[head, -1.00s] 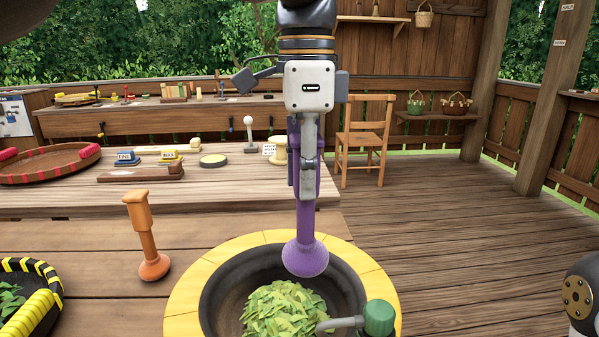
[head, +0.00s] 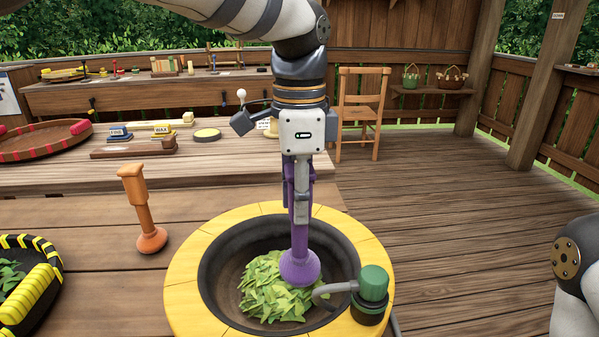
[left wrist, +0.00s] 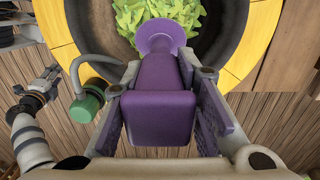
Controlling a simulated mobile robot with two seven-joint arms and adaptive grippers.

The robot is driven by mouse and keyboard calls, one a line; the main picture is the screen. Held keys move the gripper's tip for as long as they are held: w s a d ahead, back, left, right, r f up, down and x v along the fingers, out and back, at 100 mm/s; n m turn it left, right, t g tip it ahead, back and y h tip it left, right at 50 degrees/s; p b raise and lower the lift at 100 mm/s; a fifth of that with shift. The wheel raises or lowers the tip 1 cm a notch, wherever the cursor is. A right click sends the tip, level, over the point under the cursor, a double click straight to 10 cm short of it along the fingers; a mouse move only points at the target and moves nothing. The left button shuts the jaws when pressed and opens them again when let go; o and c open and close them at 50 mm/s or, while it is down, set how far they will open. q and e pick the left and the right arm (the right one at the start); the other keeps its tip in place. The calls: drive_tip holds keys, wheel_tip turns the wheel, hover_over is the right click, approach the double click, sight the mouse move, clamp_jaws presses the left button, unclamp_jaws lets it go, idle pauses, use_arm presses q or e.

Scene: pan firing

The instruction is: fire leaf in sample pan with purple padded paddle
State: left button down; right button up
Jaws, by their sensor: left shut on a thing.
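The purple padded paddle (head: 299,262) is held upright in my left gripper (head: 298,200), which is shut on its handle. The paddle also fills the middle of the left wrist view (left wrist: 162,95), between the fingers. Its round padded end is down inside the dark sample pan (head: 225,255), at the right side of the pile of green leaf (head: 268,290). It overlaps the leaf in the picture and looks to touch it. The leaf also shows beyond the padded end in the left wrist view (left wrist: 150,14).
A yellow rim (head: 185,290) surrounds the pan. A green-capped fitting with a bent pipe (head: 373,283) stands at its right front. An orange paddle (head: 143,210) stands left of the pan. A black-and-yellow tray with leaf (head: 45,290) is at far left. Open floor lies right.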

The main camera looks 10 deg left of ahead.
use_arm(q)
wheel_tip(320, 180, down, 2)
drive_tip(key=shift+f, duration=0.15)
drive_tip(key=a, duration=0.6)
drive_tip(key=d, duration=0.2)
drive_tip(key=s+d, duration=0.1)
drive_tip(key=d, duration=0.1)
drive_tip(key=s+d, duration=0.1)
drive_tip(key=d, duration=0.1)
drive_tip(key=shift+s, duration=0.2)
drive_tip(key=a, duration=0.5)
wheel_tip(320, 180, up, 11)
drive_tip(key=shift+s+a, duration=0.25)
drive_tip(key=shift+a, duration=0.2)
idle(0.5)
